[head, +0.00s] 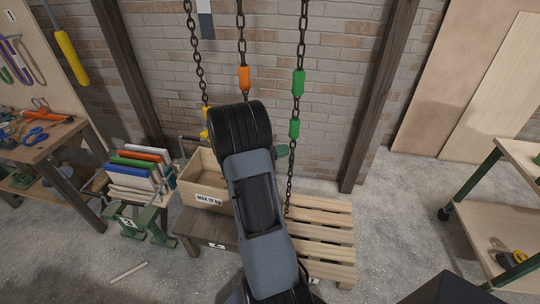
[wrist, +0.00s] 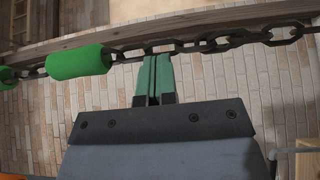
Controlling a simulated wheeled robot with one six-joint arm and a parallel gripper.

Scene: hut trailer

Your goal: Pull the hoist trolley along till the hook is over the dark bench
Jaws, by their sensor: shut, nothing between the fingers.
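Three chains hang before the brick wall in the head view. The right chain (head: 302,45) carries two green sleeves (head: 298,83), the middle one an orange sleeve (head: 244,78). The left chain (head: 195,60) ends at a yellow piece (head: 205,122), perhaps the hook, partly behind my arm. The trolley is not in view. The dark bench (head: 190,228) stands low, left of my arm. My gripper (head: 283,151) is shut and empty beside the right chain, below its lower green sleeve. In the wrist view its green fingertips (wrist: 154,70) overlap the chain (wrist: 225,42) beside a green sleeve (wrist: 79,62); contact is unclear.
A wooden crate (head: 190,182) sits at the dark bench. A pale pallet (head: 335,232) lies to its right. A green-legged stand (head: 135,225) and tool table (head: 65,135) are left. A wheeled cart (head: 515,225) is right. Open floor (head: 390,225) lies between pallet and cart.

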